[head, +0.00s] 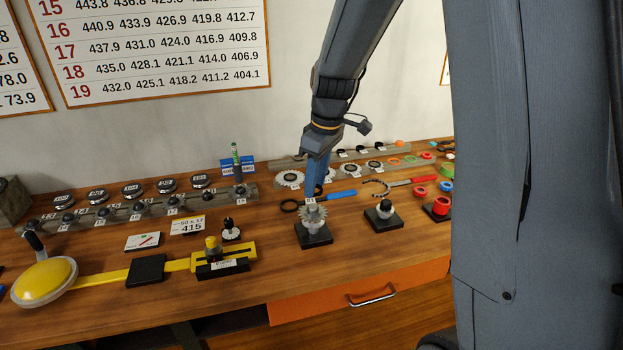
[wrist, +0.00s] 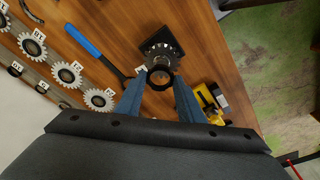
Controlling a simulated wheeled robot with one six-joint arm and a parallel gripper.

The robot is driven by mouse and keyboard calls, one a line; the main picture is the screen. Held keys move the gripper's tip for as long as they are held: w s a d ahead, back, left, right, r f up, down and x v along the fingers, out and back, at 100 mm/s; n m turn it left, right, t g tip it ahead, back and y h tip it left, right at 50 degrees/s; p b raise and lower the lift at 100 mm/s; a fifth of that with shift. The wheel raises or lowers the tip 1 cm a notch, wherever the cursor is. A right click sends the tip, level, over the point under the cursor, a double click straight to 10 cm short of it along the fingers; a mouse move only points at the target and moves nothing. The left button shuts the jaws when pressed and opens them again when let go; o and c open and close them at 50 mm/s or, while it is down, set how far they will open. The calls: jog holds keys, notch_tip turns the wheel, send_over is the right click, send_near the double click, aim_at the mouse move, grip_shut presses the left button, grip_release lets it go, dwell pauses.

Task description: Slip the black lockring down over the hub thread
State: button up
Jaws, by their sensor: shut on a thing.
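The hub (head: 313,226) stands upright on a square black base (head: 314,240) near the table's front, with a grey toothed sprocket (head: 313,213) around it. The sprocket also shows in the wrist view (wrist: 151,45). My gripper (head: 318,187), with blue fingers, is above and slightly behind the hub. In the wrist view its fingertips (wrist: 159,84) are shut on the black lockring (wrist: 159,78). There the ring overlaps the near side of the hub. In the head view the ring is small and partly hidden by the fingers; its exact gap to the hub thread is unclear.
A blue-handled tool (head: 342,195) lies just behind the hub. A red-handled spanner (head: 402,184) and a second black stand (head: 383,219) are to the right. A yellow gauge (head: 224,258) is to the left. Numbered sprockets (head: 291,179) line the back.

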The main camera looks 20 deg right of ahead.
aim_at(314, 207)
jog(key=shift+a+f+b, duration=0.1)
jog(key=shift+f+b, duration=1.3)
jog(key=shift+f, duration=0.55)
jog(key=shift+f, duration=0.75)
dwell(0.5)
jog(key=o, duration=1.1)
jog(key=shift+r, duration=0.15)
jog(key=shift+s+d+r+b, duration=0.15)
jog(key=shift+r+b, duration=0.25)
jog(key=shift+r, duration=0.85)
jog(key=shift+s+d+r+b, duration=0.15)
jog(key=shift+r+b, duration=0.25)
jog(key=shift+r, duration=0.85)
jog(key=shift+s+d+r+b, duration=0.15)
jog(key=shift+r+b, duration=0.25)
jog(key=shift+r, duration=0.85)
jog(key=s+f+m+b, duration=0.1)
jog(key=s+f+m, duration=0.2)
jog(key=s+f, duration=0.1)
jog(key=s+f+m+b, duration=0.1)
jog(key=s+f+m, duration=0.2)
jog(key=s+f, duration=0.2)
jog(key=s+a+f+m+h+b, duration=0.1)
jog(key=s+f+m, duration=0.2)
jog(key=s+f, duration=0.2)
jog(key=shift+s, duration=1.1)
